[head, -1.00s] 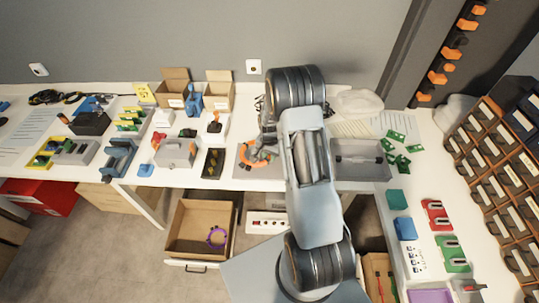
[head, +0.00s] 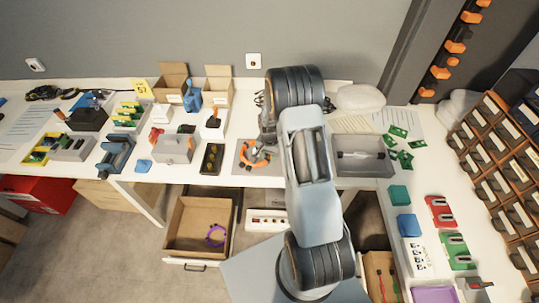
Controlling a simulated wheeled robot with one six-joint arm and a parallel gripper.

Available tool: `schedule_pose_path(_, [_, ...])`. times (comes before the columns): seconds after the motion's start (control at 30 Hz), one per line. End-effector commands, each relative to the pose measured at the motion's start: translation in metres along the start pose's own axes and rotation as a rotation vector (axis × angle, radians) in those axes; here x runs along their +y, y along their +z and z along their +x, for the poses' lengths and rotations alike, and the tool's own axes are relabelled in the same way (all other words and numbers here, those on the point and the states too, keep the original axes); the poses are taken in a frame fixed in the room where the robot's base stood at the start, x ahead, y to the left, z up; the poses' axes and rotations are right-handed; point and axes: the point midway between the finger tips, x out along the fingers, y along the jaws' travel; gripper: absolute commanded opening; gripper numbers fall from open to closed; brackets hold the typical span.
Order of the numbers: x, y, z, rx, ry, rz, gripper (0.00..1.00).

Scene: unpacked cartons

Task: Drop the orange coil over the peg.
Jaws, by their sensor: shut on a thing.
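The orange coil (head: 247,160) is at the end of my arm, over a grey plate (head: 240,167) on the white bench, left of my arm's large grey link. My gripper (head: 259,154) is shut on the coil at its upper right side. The arm and jaws cover part of the coil. I cannot make out the peg, nor tell whether the coil touches the plate.
A grey tray (head: 378,168) stands close to the right of my arm. A dark tray (head: 211,160) and a grey toolbox (head: 175,149) are to the left. Open cartons (head: 219,92) stand behind.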

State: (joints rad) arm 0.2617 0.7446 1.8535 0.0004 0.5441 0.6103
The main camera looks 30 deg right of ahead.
Motion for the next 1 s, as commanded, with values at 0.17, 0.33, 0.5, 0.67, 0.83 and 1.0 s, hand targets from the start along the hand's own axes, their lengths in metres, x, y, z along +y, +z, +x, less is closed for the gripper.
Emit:
schedule_pose_path(0.17, [0.000, 0.000, 0.007, 0.001, -0.001, 0.000, 0.00])
schedule_pose_path(0.33, [0.000, 0.000, 0.008, 0.001, -0.001, 0.000, 0.32])
schedule_pose_path(0.5, [0.000, 0.000, 0.007, 0.001, 0.000, 0.000, 0.48])
schedule_pose_path(0.67, [0.000, 0.000, 0.007, 0.000, 0.000, 0.000, 0.55])
schedule_pose_path(0.83, [0.000, 0.000, 0.006, 0.000, 0.000, 0.000, 0.55])
schedule_pose_path(1.0, [-0.001, -0.001, -0.010, 0.004, -0.003, 0.000, 0.55])
